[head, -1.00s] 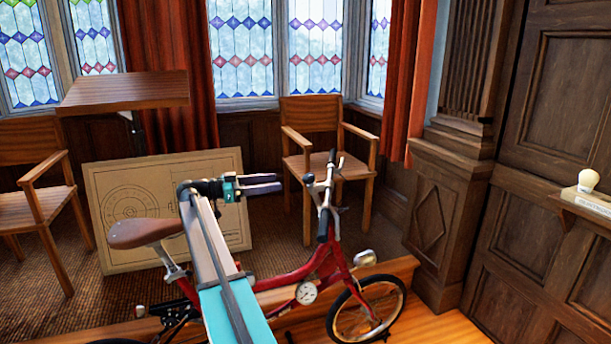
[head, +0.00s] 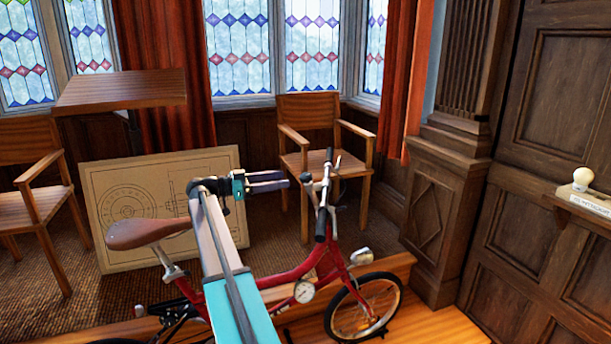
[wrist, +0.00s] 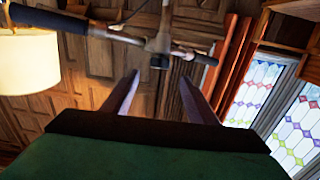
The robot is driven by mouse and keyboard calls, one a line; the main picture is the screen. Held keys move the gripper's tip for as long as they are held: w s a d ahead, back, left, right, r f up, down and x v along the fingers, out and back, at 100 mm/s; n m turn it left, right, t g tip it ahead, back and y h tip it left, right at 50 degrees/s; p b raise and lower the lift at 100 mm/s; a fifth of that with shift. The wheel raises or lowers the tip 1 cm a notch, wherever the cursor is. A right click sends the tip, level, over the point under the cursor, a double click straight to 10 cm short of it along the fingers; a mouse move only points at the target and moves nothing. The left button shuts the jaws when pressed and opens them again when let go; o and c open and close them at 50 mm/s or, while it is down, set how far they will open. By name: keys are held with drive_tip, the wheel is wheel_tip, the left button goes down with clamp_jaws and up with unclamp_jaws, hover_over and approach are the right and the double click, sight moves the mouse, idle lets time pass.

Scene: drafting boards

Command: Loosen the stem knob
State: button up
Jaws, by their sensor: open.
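A red bicycle (head: 300,272) stands in front of me, with its handlebar and stem (head: 325,200) at the upper right of its frame. My gripper (head: 286,180) is open and empty, with its two purple fingers pointing right towards the handlebar, a short gap to the left of it. I cannot make out the knob clearly in the head view.
A brown saddle (head: 147,232) is left of my arm. A drawing board (head: 110,210) leans behind the bicycle, with a wooden chair (head: 310,150) behind the handlebar. A wall shelf (head: 590,208) with a pale knob-like object (head: 583,178) is at the right.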

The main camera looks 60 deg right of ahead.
sight(302, 176)
drive_tip(key=p+x, duration=0.3)
drive_tip(key=x, duration=0.7)
drive_tip(key=shift+a, duration=0.1)
